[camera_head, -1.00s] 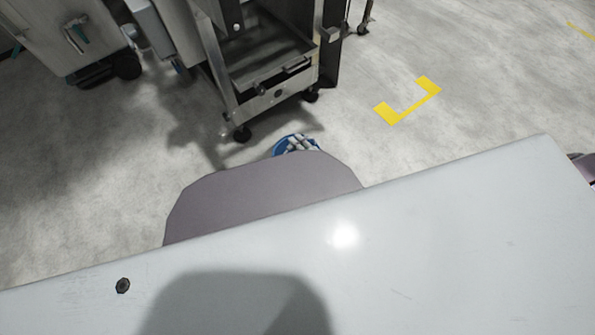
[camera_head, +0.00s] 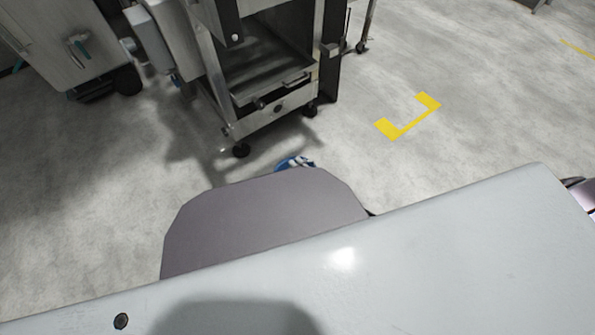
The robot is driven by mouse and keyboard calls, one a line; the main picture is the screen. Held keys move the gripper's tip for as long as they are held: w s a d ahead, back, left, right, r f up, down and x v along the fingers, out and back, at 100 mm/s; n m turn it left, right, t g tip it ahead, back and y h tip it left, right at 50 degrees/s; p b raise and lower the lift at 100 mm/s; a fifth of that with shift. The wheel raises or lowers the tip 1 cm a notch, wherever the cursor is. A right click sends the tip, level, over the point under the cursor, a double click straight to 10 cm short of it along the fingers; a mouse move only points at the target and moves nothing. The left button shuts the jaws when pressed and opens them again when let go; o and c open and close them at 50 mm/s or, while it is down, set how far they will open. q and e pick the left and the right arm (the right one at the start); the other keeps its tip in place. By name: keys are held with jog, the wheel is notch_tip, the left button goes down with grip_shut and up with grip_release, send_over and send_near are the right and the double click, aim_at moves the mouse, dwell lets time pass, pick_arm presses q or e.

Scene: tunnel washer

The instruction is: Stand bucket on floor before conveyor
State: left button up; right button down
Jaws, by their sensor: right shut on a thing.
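A small part of the blue bucket (camera_head: 283,165) shows low over the floor, just past the edge of my own body, which hides most of it. My right gripper (camera_head: 302,161) shows as small grey and white parts at the bucket and is shut on it. Its fingertips are largely hidden. I cannot tell whether the bucket touches the floor or whether it is upright. My left gripper is not in view. I cannot make out the conveyor with certainty; a steel machine frame on casters (camera_head: 275,115) stands beyond the bucket.
A yellow corner marking (camera_head: 410,118) lies on bare floor right of the machine. A grey cabinet (camera_head: 50,40) on casters stands at the upper left. The floor (camera_head: 480,110) to the right is clear. My own pale body fills the lower picture.

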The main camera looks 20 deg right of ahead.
notch_tip(320, 180, down, 4)
jog(key=shift+r+b, duration=0.2)
jog(key=shift+b, duration=0.95)
jog(key=shift+f, duration=0.1)
jog(key=c, duration=1.4)
grip_release()
jog(key=shift+o, duration=0.2)
